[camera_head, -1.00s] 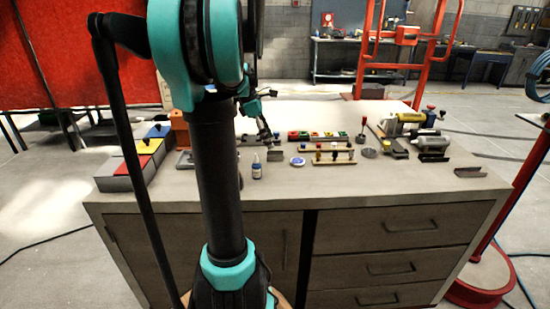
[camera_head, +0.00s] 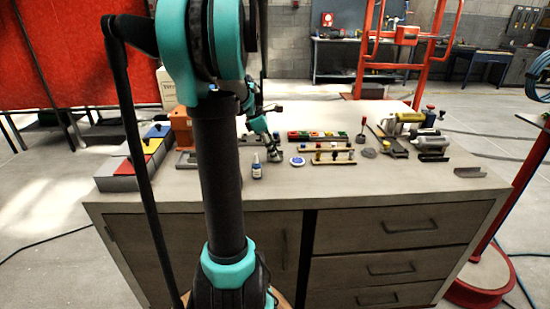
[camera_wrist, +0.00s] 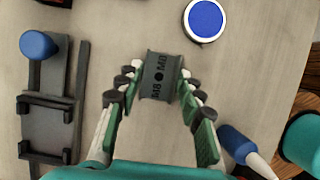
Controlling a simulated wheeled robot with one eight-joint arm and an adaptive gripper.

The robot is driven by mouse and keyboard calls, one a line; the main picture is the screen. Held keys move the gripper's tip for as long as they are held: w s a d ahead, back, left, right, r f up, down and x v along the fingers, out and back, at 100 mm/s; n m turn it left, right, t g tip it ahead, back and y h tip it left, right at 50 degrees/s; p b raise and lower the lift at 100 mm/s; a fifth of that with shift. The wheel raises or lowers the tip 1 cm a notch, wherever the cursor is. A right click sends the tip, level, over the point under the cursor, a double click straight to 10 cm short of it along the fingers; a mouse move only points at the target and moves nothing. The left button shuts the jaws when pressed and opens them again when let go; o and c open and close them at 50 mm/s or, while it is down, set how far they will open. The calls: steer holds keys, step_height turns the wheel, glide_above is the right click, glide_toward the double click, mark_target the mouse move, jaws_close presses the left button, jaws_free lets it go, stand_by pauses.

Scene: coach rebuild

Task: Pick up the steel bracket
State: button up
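A small dark grey steel bracket with raised edges and lettering on its face (camera_wrist: 160,77) lies on the worktop in the wrist view. My gripper (camera_wrist: 157,84) is open, its two green-padded fingers on either side of the bracket, with a narrow gap on each side. Whether the fingertips are level with the bracket or above it is hard to tell. In the head view my gripper (camera_head: 274,156) is low over the worktop and hides most of the bracket.
A round blue-topped tin (camera_wrist: 205,19) and a blue bottle with a pale nozzle (camera_wrist: 240,146) are close by. A dark fixture with a blue knob (camera_wrist: 38,45) lies left. In the head view, an orange block (camera_head: 181,128) stands left and a grey channel piece (camera_head: 469,172) lies far right.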

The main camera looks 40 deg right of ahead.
steer(key=c, duration=0.7)
steer(key=shift+o, duration=0.2)
